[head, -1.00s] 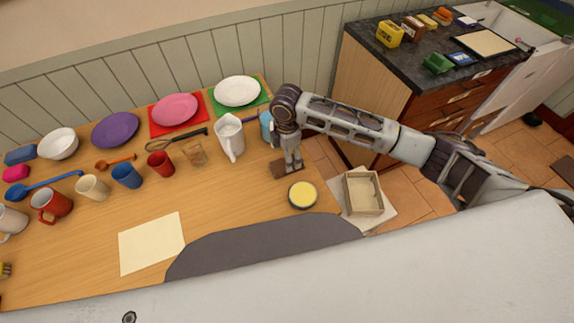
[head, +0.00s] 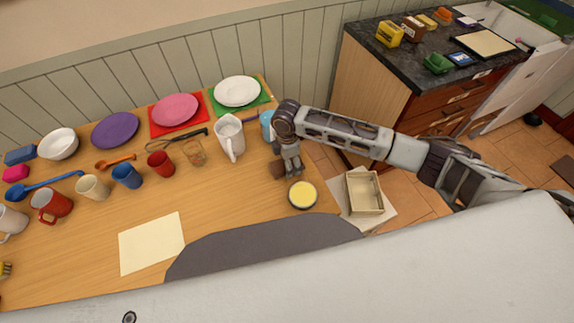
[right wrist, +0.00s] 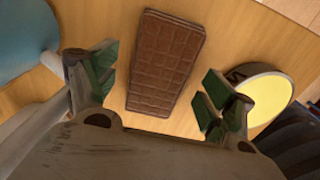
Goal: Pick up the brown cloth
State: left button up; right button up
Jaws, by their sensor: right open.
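My right gripper (right wrist: 160,85) is open and empty above the bar's near end. In the wrist view its green-padded fingers stand apart on either side of the bar. In the head view my right gripper (head: 291,170) points down at the table's right end. Whether the fingers touch the bar cannot be told. My left gripper is not in view.
A round tin with yellow contents (head: 302,194) stands close to the right finger. A blue cup (head: 267,124) and a white pitcher (head: 230,138) stand behind. A cream sheet (head: 152,243) lies left. A beige box (head: 364,193) sits off the table's right edge.

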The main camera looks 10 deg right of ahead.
dwell(0.5)
jog(key=c, duration=1)
jog(key=shift+c, duration=0.2)
notch_tip(320, 180, up, 10)
dwell(0.4)
jog(key=shift+o, duration=1.2)
jog(key=shift+c, duration=1)
